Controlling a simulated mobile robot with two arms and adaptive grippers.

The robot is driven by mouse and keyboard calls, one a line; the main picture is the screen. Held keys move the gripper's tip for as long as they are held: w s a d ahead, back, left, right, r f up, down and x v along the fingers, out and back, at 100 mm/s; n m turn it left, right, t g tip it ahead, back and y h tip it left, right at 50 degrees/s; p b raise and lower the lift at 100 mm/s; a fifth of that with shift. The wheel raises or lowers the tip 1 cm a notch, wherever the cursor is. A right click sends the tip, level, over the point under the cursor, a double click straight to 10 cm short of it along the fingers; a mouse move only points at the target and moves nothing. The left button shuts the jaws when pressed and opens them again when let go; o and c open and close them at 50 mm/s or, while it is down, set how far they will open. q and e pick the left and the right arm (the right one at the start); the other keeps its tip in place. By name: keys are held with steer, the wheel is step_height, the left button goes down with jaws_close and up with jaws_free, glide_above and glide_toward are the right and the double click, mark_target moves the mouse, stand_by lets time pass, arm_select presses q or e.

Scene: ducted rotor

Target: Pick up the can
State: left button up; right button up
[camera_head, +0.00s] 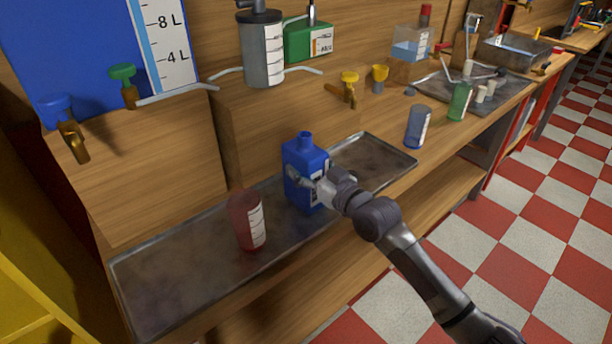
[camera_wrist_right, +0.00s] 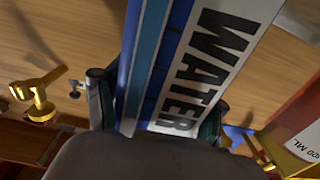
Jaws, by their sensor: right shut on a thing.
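The can is a blue rectangular bottle-like container (camera_head: 304,163) with a short neck and a white label. It is upright over the metal tray (camera_head: 185,290); I cannot tell whether its base touches the tray. In the right wrist view the can (camera_wrist_right: 190,50) fills the middle, its label reading WATER. My right gripper (camera_head: 308,181) reaches in from the lower right and is shut on the can. In the right wrist view its fingers (camera_wrist_right: 155,112) lie on either side of the can. My left gripper is not in view.
A translucent red beaker (camera_head: 248,222) stands on the tray left of the can. Taps, including a yellow one (camera_head: 349,88), project behind. The checkered floor (camera_head: 520,230) is open.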

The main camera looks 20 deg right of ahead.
steer(key=shift+r, duration=0.15)
jaws_close()
